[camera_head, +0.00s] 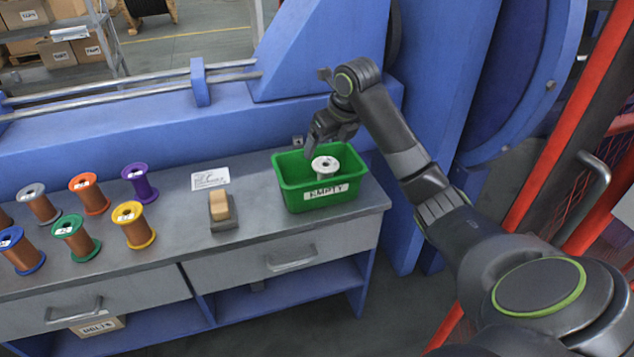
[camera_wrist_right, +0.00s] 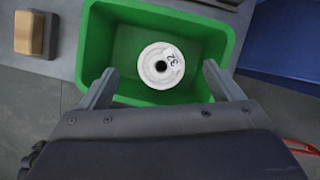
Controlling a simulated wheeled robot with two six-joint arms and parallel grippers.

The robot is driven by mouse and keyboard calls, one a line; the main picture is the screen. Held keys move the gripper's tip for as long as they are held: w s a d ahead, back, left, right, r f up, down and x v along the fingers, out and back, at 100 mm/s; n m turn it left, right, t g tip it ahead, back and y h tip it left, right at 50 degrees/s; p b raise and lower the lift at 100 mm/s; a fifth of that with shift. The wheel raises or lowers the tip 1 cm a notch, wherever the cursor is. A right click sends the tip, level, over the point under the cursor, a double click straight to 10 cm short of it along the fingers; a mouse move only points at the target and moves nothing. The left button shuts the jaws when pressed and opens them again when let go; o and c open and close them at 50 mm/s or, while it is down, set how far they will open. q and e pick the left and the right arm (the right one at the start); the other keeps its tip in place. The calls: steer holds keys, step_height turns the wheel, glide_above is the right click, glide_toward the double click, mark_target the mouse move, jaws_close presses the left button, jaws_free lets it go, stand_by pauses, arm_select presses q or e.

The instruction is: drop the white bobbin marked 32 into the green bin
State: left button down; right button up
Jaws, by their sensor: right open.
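The white bobbin (camera_head: 325,164) sits inside the green bin (camera_head: 324,203), which carries a label reading EMPTY and stands at the right end of the workbench. In the right wrist view the bobbin (camera_wrist_right: 161,65) shows its top flange with the mark 32, and the bin's green rim (camera_wrist_right: 150,8) surrounds it. My right gripper (camera_head: 311,150) is over the bin's back left side. My left gripper is not in view.
Several coloured bobbins (camera_head: 135,226) stand in rows on the left of the bench (camera_head: 170,245). A tan block on a dark base (camera_head: 220,207) and a white card (camera_head: 209,179) lie left of the bin. Blue machine housing rises behind, and a red frame (camera_head: 560,150) stands at right.

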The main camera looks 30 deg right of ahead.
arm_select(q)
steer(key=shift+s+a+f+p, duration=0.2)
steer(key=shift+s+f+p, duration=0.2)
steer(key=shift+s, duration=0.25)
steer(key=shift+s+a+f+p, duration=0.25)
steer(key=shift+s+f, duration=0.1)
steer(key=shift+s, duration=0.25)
arm_select(e)
steer(key=v, duration=0.7)
steer(key=shift+r, duration=0.3)
